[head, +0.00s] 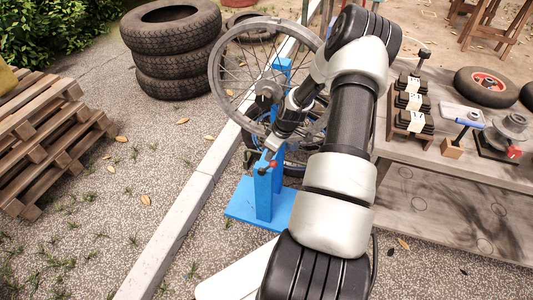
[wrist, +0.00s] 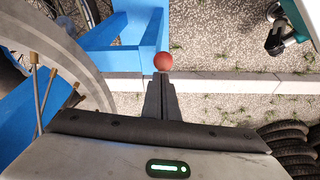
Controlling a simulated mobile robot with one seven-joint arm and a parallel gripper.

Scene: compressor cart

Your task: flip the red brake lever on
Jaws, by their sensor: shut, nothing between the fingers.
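The brake lever's round red knob (wrist: 163,61) shows just beyond my fingertips in the wrist view; the rest of the lever is hidden. In the head view the small red knob (head: 273,163) is by the top of the blue stand (head: 264,195). My gripper (wrist: 161,80) is shut and empty, its fingertips pointing at the knob. Whether they touch it I cannot tell. In the head view my gripper (head: 270,151) reaches down beside the spoked wheel (head: 232,85) in the stand.
A workbench (head: 425,190) on the right holds black blocks with number tags (head: 411,101) and other hardware. Stacked tires (head: 175,55) stand at the back left, and wooden pallets (head: 45,140) are at the left. A pale curb (head: 190,195) crosses the gravel, which is open left of the stand.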

